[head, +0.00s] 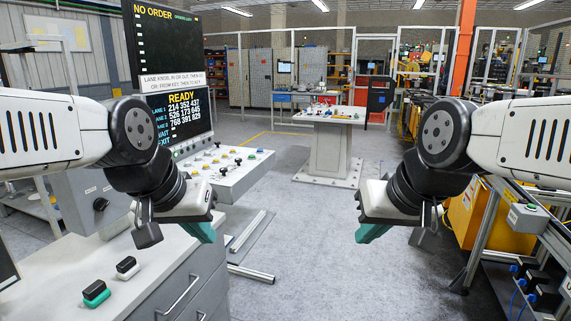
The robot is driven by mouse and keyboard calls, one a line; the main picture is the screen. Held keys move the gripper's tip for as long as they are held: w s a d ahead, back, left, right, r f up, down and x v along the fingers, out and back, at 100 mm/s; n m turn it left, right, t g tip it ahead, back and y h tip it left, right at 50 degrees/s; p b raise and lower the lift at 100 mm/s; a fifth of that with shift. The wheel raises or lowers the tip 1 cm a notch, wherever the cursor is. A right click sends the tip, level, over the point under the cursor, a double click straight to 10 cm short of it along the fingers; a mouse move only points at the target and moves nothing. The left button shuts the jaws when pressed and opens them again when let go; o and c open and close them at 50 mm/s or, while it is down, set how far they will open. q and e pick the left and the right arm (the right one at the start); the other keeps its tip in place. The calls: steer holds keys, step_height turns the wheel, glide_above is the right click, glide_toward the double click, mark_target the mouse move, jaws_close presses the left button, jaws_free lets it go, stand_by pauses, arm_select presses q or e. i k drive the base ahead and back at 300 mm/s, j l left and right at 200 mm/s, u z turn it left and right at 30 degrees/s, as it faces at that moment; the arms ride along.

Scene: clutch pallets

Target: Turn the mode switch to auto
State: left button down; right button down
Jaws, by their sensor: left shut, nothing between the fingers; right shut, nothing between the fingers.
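A grey box (88,196) with a black rotary knob (101,204) on its front stands at the left, behind the white counter. It may be the mode switch, but no label is readable. A sloped control panel (232,182) with several coloured buttons and small knobs stands right of it, below a dark screen (182,110) reading READY. My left gripper (203,232) is shut and empty, in front of the panel, apart from the knob and to its right. My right gripper (372,232) is shut and empty over the open floor at centre right.
A white counter (150,285) at front left carries a black-and-green block (96,293) and a black-and-white block (127,267). A pedestal table (330,120) stands further back. A yellow cabinet (490,215) and metal frame flank the right. The middle floor is clear.

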mark_target(99, 205)
steer(key=u, duration=1.35)
